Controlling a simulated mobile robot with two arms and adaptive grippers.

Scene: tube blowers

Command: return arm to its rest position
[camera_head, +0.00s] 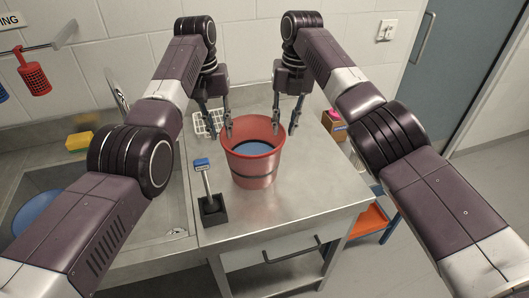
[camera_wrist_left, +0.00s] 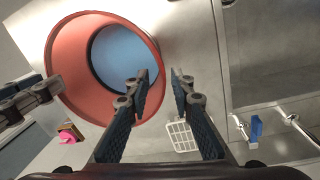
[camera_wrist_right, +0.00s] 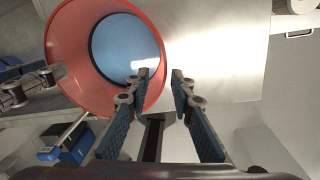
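My left gripper (camera_head: 217,134) hangs fingers-down at the left rim of a red bucket (camera_head: 250,178). My right gripper (camera_head: 285,129) hangs fingers-down at the bucket's right rear side. The bucket stands upright on the metal table (camera_head: 310,185), with a round blue surface (camera_head: 253,147) inside. Whether either finger touches the rim cannot be told.
A sink with a blue round item (camera_head: 37,211) and a yellow sponge (camera_head: 79,146) is at left. The table's right front is clear.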

